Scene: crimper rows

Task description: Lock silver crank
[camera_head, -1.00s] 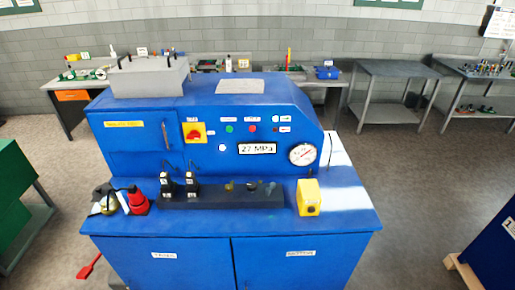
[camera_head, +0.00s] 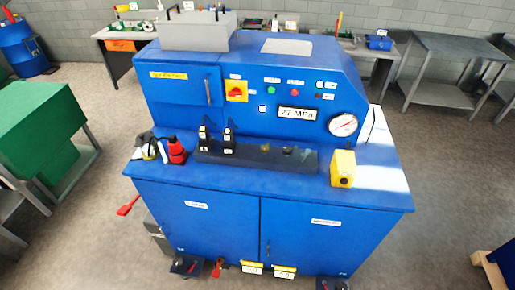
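Neither of my grippers is in view. I cannot make out a silver crank for certain. The blue crimper machine (camera_head: 320,210) stands in the middle of the view. On its worktop is a dark block (camera_head: 290,160) holding two black upright pieces (camera_head: 203,138) at its left end, with thin rods rising from them. Red lever-like parts show at the machine's lower left (camera_head: 128,206) and at its bottom edge (camera_head: 217,268). Dark foot-like parts (camera_head: 186,265) stick out at its base. These are too small to tell their state.
A yellow box (camera_head: 343,168) and a red bottle-like item (camera_head: 177,150) stand on the worktop. A grey box (camera_head: 198,31) sits on top. A green cabinet (camera_head: 45,125) is at left, a grey table (camera_head: 450,60) at right.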

